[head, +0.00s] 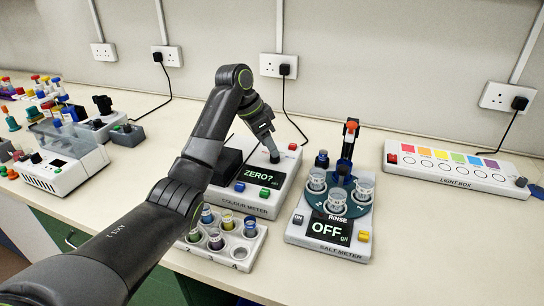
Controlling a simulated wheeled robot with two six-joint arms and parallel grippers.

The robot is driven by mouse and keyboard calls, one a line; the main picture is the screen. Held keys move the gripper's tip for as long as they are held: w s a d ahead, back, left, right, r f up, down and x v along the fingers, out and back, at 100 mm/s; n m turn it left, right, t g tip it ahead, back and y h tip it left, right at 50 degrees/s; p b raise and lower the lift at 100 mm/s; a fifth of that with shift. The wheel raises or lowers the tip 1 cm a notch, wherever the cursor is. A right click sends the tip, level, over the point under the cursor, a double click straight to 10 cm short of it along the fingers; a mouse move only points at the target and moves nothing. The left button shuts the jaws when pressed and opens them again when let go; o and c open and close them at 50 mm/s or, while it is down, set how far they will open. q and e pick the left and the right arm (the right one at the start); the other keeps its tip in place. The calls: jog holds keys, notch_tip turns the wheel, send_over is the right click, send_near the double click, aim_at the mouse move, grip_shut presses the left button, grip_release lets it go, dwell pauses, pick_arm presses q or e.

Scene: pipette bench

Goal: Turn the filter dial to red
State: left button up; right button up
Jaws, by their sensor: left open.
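The white colour meter (226,199) stands mid-bench, with a dark screen (262,176) reading "ZERO?". A small dark knob (275,157), which looks like the filter dial, sits right at the fingertips. The gripper hides most of it, so I cannot tell its setting or whether the fingers touch it. My right gripper is not in view.
The salt meter (301,236), reading "OFF", holds cups and a probe close to the right. A rack (256,247) of vials stands in front of the colour meter. The light box (447,184) lies further right. My left arm crosses the bench's left half.

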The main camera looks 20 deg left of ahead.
pick_arm(q)
jog(key=shift+x, duration=1.65)
jog(key=c, duration=1)
jog(key=shift+r+n+p, duration=0.15)
jog(key=shift+n+p, duration=0.15)
jog(key=shift+p, duration=0.4)
jog(key=n+y+p, duration=0.1)
jog(key=n+p, duration=0.2)
jog(key=p, duration=0.2)
jog(key=n+t+y+p, duration=0.1)
jog(key=n+p, duration=0.3)
jog(key=p, duration=0.2)
jog(key=n+y+p, duration=0.2)
jog(key=n+p, duration=0.1)
jog(key=p, duration=0.3)
jog(key=shift+s+d+r+n+t, duration=0.2)
jog(key=shift+d+n+t, duration=0.1)
jog(key=shift+d+t, duration=0.1)
jog(key=shift+f+n+y+p, duration=0.15)
jog(key=shift+n+y+p, duration=0.35)
jog(key=shift+n+p, duration=0.6)
jog(key=shift+w+d+f+n+y+p, duration=0.1)
jog(key=shift+n+y+p, duration=0.3)
jog(key=shift+n, duration=0.8)
jog(key=shift+g, duration=0.3)
